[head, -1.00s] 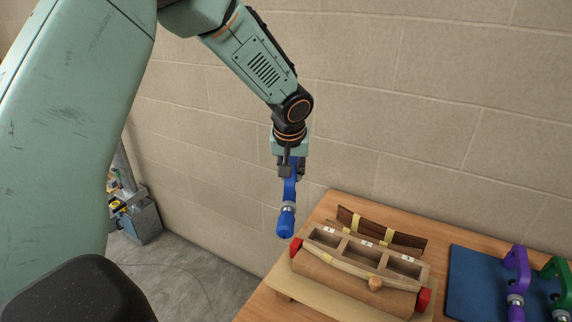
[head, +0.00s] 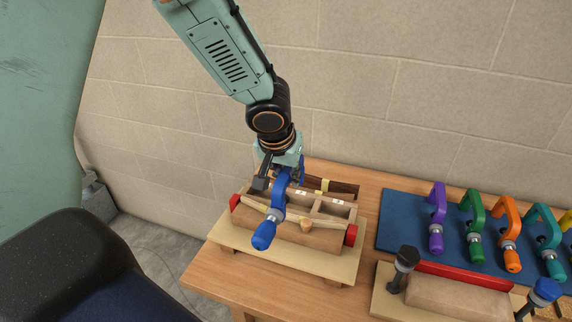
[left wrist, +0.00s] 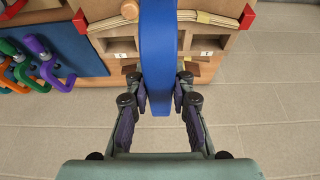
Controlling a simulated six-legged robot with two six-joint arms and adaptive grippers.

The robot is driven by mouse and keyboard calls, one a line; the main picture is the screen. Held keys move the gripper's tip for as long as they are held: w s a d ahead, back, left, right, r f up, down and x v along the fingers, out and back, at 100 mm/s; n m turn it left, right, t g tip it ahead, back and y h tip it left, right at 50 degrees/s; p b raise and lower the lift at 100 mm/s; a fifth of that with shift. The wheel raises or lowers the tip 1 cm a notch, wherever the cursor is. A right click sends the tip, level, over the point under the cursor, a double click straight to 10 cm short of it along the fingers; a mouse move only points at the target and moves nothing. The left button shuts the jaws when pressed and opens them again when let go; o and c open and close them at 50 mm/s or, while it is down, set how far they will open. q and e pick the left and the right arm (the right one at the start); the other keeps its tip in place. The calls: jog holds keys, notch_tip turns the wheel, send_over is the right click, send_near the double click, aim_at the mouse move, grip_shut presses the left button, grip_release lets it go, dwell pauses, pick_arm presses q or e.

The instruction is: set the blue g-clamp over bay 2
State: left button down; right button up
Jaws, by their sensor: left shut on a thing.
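The blue g-clamp (head: 272,222) hangs from my left gripper (head: 280,172), which is shut on it. Its rounded screw end points down toward the front. In the head view it overlaps the left part of the wooden form (head: 325,242) with the bays; I cannot tell whether they touch. A pale curved strip runs along the form. My right gripper is not in view.
A blue mat (head: 398,232) at the right holds purple (head: 437,220), green, orange and teal clamps. Nearer stands a second fixture (head: 455,296) with black posts and a red bar. Dark strips (head: 335,187) lie behind the form. The block wall is close behind the table.

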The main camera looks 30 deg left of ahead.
pick_arm(q)
jog(key=shift+d+r, duration=0.1)
jog(key=shift+w+a+f+b, duration=0.15)
jog(key=shift+a+f+b, duration=0.6)
jog(key=shift+f, duration=0.35)
notch_tip(320, 180, down, 3)
jog(key=b, duration=0.2)
jog(key=shift+b, duration=0.35)
jog(key=shift+d+r, duration=0.1)
